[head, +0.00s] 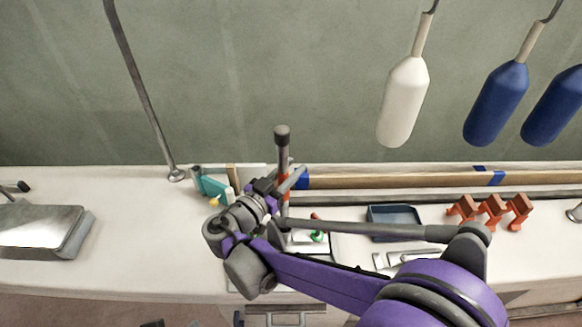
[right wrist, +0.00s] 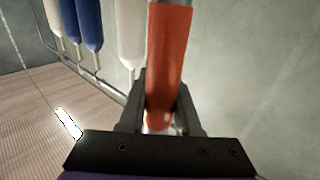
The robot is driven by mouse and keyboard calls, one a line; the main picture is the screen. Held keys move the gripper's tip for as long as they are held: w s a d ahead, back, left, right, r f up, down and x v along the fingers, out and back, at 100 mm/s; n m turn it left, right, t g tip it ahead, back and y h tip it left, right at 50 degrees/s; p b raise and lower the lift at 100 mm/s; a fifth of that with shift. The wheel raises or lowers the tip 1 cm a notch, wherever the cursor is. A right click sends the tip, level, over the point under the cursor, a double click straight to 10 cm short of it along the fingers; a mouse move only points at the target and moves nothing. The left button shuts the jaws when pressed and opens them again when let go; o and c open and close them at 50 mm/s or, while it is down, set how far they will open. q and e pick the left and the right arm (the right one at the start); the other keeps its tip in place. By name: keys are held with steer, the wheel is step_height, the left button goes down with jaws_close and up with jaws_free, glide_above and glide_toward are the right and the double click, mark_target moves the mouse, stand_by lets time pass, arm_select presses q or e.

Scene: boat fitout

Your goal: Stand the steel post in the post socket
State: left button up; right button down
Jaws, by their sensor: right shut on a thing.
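The steel post (head: 282,160) is grey with a dark cap on top and an orange-red band. It stands about upright in the middle of the head view. My right gripper (head: 284,184) is shut on the post at the orange band. In the right wrist view the orange sleeve of the post (right wrist: 170,60) runs up from between the two fingers of the gripper (right wrist: 160,118). The post's lower end is partly hidden by my right arm. I cannot make out the post socket. My left gripper is not in view.
A teal item (head: 214,188) stands left of the gripper. A dark blue tray (head: 393,222) and orange stands (head: 490,210) are to the right. A metal box (head: 40,228) is at far left. Fenders (head: 404,102) hang above.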

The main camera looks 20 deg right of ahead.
steer(key=shift+f+b, duration=1.65)
steer(key=shift+f, duration=0.95)
steer(key=c, duration=0.5)
jaws_free()
steer(key=v, duration=1)
steer(key=shift+s+a, duration=0.2)
steer(key=shift+a, duration=0.15)
